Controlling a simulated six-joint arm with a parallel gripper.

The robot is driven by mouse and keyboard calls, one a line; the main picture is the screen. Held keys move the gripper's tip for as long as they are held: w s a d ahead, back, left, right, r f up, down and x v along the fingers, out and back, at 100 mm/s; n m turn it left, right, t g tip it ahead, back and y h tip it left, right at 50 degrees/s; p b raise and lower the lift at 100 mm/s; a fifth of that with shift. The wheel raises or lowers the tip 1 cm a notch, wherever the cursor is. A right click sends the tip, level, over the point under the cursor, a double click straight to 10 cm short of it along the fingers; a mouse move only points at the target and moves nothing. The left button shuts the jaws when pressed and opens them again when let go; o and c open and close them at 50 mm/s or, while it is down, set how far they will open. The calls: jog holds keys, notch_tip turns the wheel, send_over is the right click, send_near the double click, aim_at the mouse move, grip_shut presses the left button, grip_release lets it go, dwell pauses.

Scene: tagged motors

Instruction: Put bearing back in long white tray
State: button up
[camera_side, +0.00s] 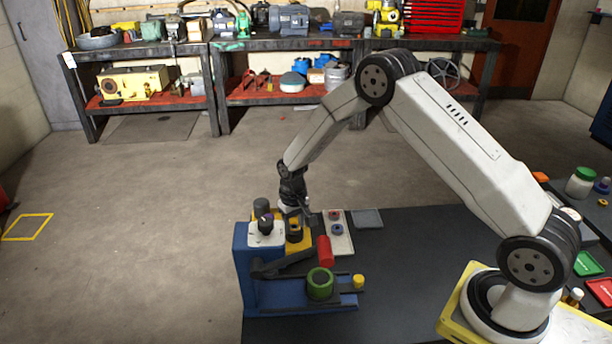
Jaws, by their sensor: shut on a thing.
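The long white tray (345,245) lies on the dark table, right of the blue fixture. Small ring-like parts sit on it, one reddish (334,215) and one blue (337,229); they may be bearings. My gripper (297,221) points down over the yellow block (304,243) at the back of the fixture, left of the tray. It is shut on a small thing. The fingers and the dark ring-like shape below them blend together, so I cannot tell what is held or whether it touches the block.
The blue fixture (245,275) carries a dark grey cylinder (261,211), a red cylinder (325,250), a green ring part (320,283) and a small yellow part (358,281). A grey plate (368,218) lies right of the tray. The table's middle (410,260) is clear.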

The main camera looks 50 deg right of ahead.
aim_at(294, 227)
jog(key=shift+r, duration=0.25)
jog(key=shift+r, duration=0.4)
jog(key=shift+r, duration=0.7)
jog(key=shift+r, duration=1.25)
